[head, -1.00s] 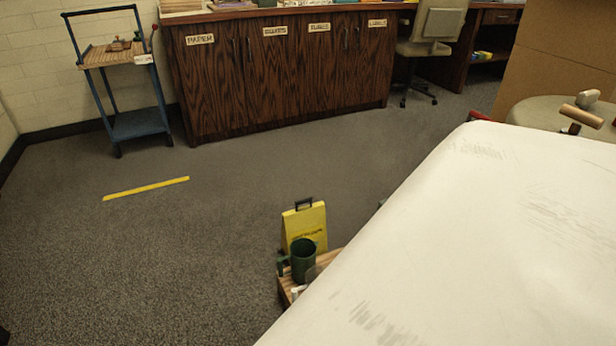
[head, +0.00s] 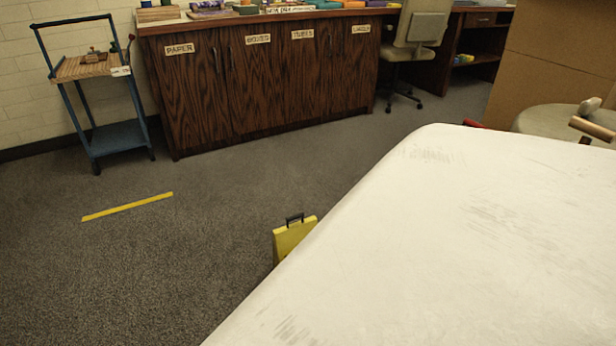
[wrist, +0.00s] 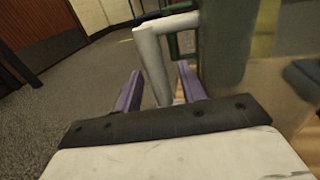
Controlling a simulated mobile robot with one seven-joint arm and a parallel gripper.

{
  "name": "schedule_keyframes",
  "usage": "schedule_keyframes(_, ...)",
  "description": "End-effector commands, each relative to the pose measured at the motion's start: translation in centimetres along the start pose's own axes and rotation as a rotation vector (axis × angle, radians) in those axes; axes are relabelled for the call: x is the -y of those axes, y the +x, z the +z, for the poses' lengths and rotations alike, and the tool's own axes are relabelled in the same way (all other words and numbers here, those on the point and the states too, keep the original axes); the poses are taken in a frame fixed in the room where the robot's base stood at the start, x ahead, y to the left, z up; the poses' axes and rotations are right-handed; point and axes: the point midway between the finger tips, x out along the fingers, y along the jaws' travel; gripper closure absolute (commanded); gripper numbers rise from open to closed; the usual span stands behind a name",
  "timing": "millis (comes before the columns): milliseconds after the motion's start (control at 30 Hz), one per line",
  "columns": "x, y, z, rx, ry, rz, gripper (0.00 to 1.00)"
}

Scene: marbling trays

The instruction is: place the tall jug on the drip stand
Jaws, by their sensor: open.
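In the wrist view, my gripper (wrist: 158,80) has its two purple fingers apart, one on each side of a pale grey-white handle (wrist: 152,62). The handle joins a grey-green, partly see-through jug body (wrist: 225,45) on the right. I cannot tell whether the fingers touch the handle. A dark green handle (wrist: 181,42) shows just behind the pale one. I cannot tell for certain which of these is the tall jug. In the head view, the jugs and my gripper are hidden behind a large white part of mine. I cannot make out the drip stand.
A yellow folding sign (head: 292,240) stands on the floor, partly hidden. A blue trolley (head: 122,138) and a wooden cabinet (head: 265,90) stand at the back, with an office chair (head: 413,45) beside it. The carpet at left is clear around a yellow strip (head: 127,207).

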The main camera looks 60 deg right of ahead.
Motion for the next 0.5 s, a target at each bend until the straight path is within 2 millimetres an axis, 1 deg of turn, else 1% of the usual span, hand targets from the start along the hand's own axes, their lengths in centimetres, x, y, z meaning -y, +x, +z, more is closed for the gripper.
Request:
schedule_keyframes(133, 0.01, -0.02, 0.00, 0.000, 0.000, 0.000, 0.61)
schedule_keyframes(433, 0.02, -0.01, 0.01, 0.000, -0.001, 0.000, 1.00)
schedule_keyframes(500, 0.02, 0.00, 0.01, 0.000, -0.001, 0.000, 1.00)
